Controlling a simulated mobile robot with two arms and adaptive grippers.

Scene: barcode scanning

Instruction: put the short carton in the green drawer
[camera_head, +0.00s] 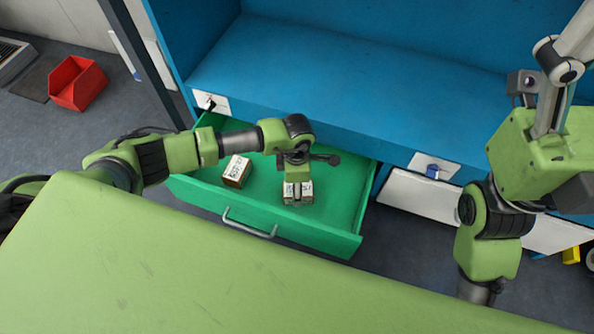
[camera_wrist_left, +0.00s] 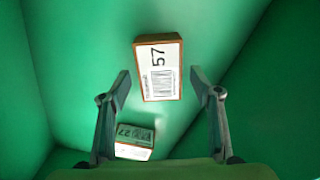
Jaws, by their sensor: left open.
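The green drawer (camera_head: 325,231) is pulled out below the blue cabinet. Two small brown cartons with white labels lie inside it. One carton (camera_head: 236,170) is in the left part of the drawer. The other carton (camera_head: 306,189) shows in part behind my left gripper (camera_head: 298,192). In the left wrist view, a carton labelled 57 (camera_wrist_left: 159,70) lies ahead of the open, empty fingers, and a carton labelled 27 (camera_wrist_left: 134,141) lies lower, near the left finger. My left gripper (camera_wrist_left: 167,88) points down into the drawer. Which carton is the short one is not clear. My right gripper is out of sight.
The blue cabinet shelf (camera_head: 330,65) above the drawer is empty. A white-fronted drawer (camera_head: 420,194) is at the right of the green one. A red bin (camera_head: 77,83) stands on the floor at the far left.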

